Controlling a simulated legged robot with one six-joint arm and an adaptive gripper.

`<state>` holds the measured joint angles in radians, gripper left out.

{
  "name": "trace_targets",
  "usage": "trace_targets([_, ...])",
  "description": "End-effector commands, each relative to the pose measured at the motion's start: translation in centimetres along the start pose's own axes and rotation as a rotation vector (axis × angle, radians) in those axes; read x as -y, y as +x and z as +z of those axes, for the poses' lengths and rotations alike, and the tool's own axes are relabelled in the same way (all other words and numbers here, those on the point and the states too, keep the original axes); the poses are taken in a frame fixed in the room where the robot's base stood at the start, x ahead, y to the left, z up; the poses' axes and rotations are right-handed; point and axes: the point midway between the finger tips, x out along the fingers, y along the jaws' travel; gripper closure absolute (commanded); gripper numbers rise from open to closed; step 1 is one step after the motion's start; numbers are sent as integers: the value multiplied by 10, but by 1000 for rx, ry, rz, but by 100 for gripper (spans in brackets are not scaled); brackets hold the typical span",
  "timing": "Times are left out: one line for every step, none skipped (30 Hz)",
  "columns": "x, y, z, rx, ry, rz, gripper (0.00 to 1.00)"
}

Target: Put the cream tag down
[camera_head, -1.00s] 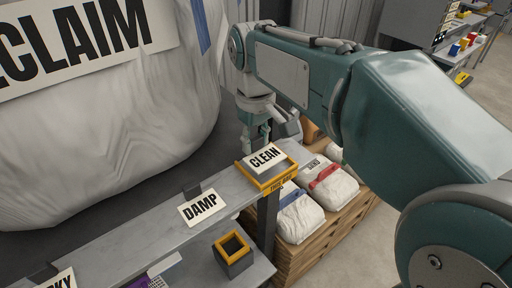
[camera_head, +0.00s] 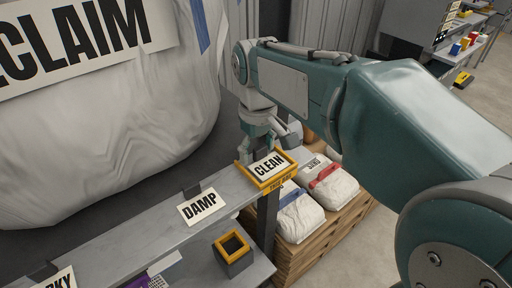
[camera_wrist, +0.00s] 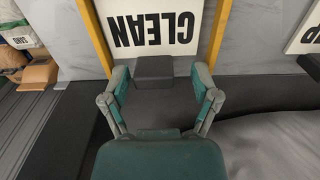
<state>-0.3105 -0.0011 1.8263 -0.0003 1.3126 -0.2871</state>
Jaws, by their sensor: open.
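The cream tag (camera_head: 268,166), printed CLEAN, lies inside the yellow-edged tray (camera_head: 243,173) at the far right end of the grey shelf. In the wrist view the tag (camera_wrist: 153,22) shows upside down between the tray's yellow sides (camera_wrist: 217,35). A dark grey block (camera_wrist: 153,70) is at the tag's near edge. My gripper (camera_wrist: 161,88) is open, with one finger on each side of this block and a visible gap to each. In the head view my gripper (camera_head: 260,150) is just behind the tag; its fingertips are partly hidden.
A cream DAMP tag (camera_head: 200,207) lies farther left on the shelf (camera_head: 140,232). A yellow-rimmed dark box (camera_head: 233,253) stands below. White sacks (camera_head: 300,218) lie on a wooden pallet (camera_head: 300,258) to the right. A large white bag (camera_head: 100,130) rises behind.

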Motion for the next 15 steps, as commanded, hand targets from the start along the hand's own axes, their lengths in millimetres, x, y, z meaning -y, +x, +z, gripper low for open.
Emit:
trace_targets([0, -1, 0, -1, 0, 0, 21])
trace_targets([0, -2, 0, -1, 0, 0, 21])
trace_targets([0, -5, 0, -1, 0, 0, 21])
trace_targets([0, -8, 0, -1, 1, 0, 21])
trace_targets([0, -12, -1, -2, 1, 1, 21])
trace_targets([0, -18, -1, -3, 1, 2, 21])
trace_targets([1, -23, -1, -3, 1, 2, 21])
trace_targets([1, -30, -1, -4, 1, 2, 21])
trace_targets([1, -38, -2, -4, 0, 2, 21])
trace_targets([1, -45, -2, -4, 1, 2, 21])
trace_targets([1, -51, -2, -4, 0, 2, 21])
trace_targets([1, -59, -1, -4, 0, 2, 21])
trace_targets([1, -66, -2, -4, 0, 2, 21])
trace_targets([1, -72, -2, -4, 0, 2, 21])
trace_targets([1, -80, -1, -3, 0, 2, 21])
